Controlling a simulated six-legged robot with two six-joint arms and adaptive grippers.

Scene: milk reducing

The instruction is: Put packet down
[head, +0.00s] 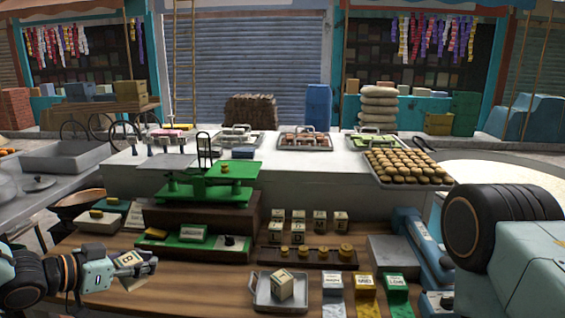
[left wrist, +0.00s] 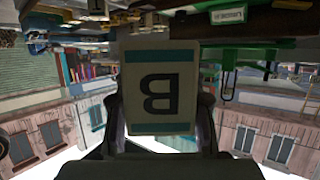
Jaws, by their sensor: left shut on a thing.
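My left gripper (head: 138,270) is low at the left of the head view, shut on a cream packet (head: 126,259) marked B. The packet is tilted and held above the left part of the wooden table (head: 195,288). In the left wrist view the same packet (left wrist: 160,90) sits between both fingers, its B upside down and teal bands at its ends. A grey tray (head: 258,303) at the table's front holds another cream packet (head: 285,286). Several similar packets (head: 320,220) stand in a group at the middle. My right gripper is not in view.
A green balance scale (head: 207,190) stands on a dark box behind my left gripper. Brass weights (head: 346,251) sit in a wooden rack. Coloured blocks (head: 364,284) line the front right. Bare wood lies between my left gripper and the grey tray.

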